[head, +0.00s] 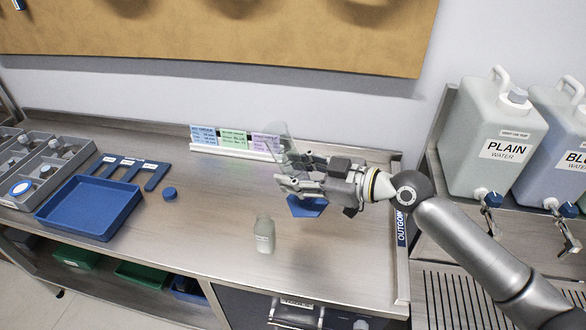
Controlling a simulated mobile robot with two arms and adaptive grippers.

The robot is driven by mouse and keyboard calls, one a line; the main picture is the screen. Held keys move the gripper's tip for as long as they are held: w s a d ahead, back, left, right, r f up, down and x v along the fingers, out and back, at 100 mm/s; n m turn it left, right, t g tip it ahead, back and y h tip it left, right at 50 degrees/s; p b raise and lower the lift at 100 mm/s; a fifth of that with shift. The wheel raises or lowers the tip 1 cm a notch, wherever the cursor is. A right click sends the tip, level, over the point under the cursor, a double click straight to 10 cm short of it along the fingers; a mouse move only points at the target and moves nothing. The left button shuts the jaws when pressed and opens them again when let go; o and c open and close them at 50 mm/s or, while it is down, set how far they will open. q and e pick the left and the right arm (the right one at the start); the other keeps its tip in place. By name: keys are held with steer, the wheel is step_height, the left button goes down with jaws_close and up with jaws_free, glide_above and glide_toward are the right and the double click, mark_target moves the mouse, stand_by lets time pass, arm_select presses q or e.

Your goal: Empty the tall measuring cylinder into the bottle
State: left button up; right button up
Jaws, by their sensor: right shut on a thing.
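My right gripper (290,180) is shut on the tall measuring cylinder (279,141). The cylinder is clear, with a blue foot (307,207) showing below the fingers. Its clear upper end rises above the fingers, leaning a little left. Its middle is hidden by the gripper, and I cannot make out any liquid in it. A small pale bottle (264,236) with a label stands upright on the bench, below and left of the gripper and apart from it. No cap shows on it. My left gripper is not in view.
A blue cap (170,194) lies on the bench near an empty blue tray (92,207) and a blue slotted rack (128,170). Coloured cards (232,139) stand at the back. Large water containers (492,140) stand at the right.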

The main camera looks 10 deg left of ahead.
steer(key=shift+w+a, duration=0.1)
steer(key=shift+a, duration=0.1)
steer(key=shift+d, duration=0.3)
steer(key=shift+w+d+n+h+p, duration=0.1)
steer(key=shift+d+n+h+p, duration=0.2)
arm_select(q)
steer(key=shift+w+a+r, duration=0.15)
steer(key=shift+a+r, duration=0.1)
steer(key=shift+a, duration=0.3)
arm_select(e)
steer(key=shift+f, duration=0.1)
steer(key=shift+w+d+f+n+h, duration=0.2)
steer(key=shift+d+f+n+h, duration=0.1)
steer(key=shift+h, duration=0.2)
arm_select(q)
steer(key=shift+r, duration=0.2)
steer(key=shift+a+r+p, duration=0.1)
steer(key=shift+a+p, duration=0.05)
steer(key=shift+p, duration=0.2)
arm_select(e)
steer(key=shift+w+d+p, duration=0.2)
steer(key=shift+d+p, duration=0.05)
steer(key=shift+p, duration=0.05)
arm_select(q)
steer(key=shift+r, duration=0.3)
arm_select(e)
steer(key=shift+d+f+n+h, duration=0.1)
steer(key=shift+f+n+h, duration=0.1)
steer(key=shift+n+h, duration=0.1)
